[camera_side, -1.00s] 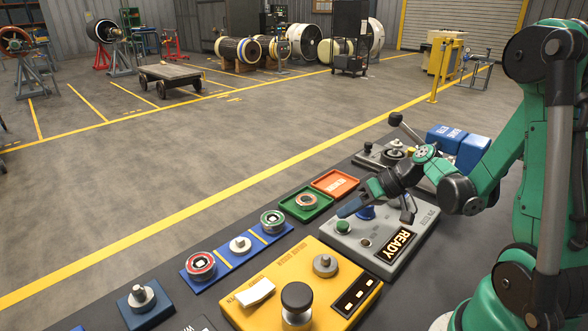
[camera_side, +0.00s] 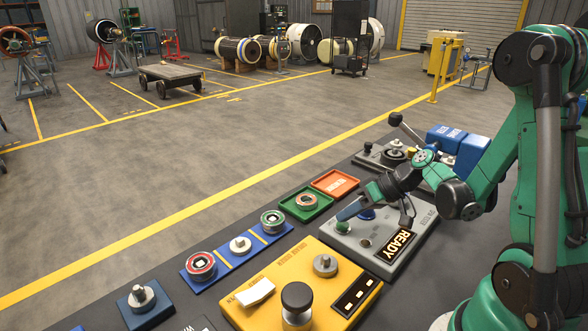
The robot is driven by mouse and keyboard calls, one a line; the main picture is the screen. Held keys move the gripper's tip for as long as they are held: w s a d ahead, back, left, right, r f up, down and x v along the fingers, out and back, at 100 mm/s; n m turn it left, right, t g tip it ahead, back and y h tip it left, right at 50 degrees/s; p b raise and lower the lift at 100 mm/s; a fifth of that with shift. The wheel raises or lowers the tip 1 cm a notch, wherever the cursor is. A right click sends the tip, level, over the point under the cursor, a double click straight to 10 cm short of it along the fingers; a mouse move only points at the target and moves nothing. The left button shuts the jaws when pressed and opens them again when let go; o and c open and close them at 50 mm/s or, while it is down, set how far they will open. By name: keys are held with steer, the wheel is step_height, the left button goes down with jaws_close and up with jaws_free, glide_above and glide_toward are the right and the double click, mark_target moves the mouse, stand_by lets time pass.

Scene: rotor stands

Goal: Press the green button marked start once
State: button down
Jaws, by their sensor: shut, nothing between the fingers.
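The green button (camera_side: 342,227) sits on the left part of a grey panel (camera_side: 392,258) with a lit READY display (camera_side: 397,244). Any start marking is too small to read. My gripper (camera_side: 340,217) is shut and empty, its fingertips pointing down and left, right at the top of the green button. I cannot tell whether they touch it. A blue knob (camera_side: 366,214) on the same panel is partly hidden behind my gripper. A small dark round part (camera_side: 365,243) sits below it.
A yellow panel (camera_side: 325,287) with a black knob (camera_side: 297,299) stands in front. A green tray (camera_side: 305,207) and an orange tray (camera_side: 336,182) lie behind-left. Blue bins (camera_side: 458,145) stand at the far right of the bench.

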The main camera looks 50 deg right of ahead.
mark_target(347, 225)
steer(key=shift+r, duration=0.1)
steer(key=shift+r, duration=0.35)
steer(key=shift+r, duration=0.1)
steer(key=shift+r, duration=2.4)
steer(key=s+a+r+n+h, duration=0.1)
steer(key=s+a+r+h, duration=0.1)
steer(key=a+h, duration=0.3)
steer(key=a+r, duration=0.1)
steer(key=a, duration=0.3)
steer(key=shift+a+r+n, duration=0.15)
steer(key=shift+a+n, duration=0.05)
steer(key=shift+n, duration=0.2)
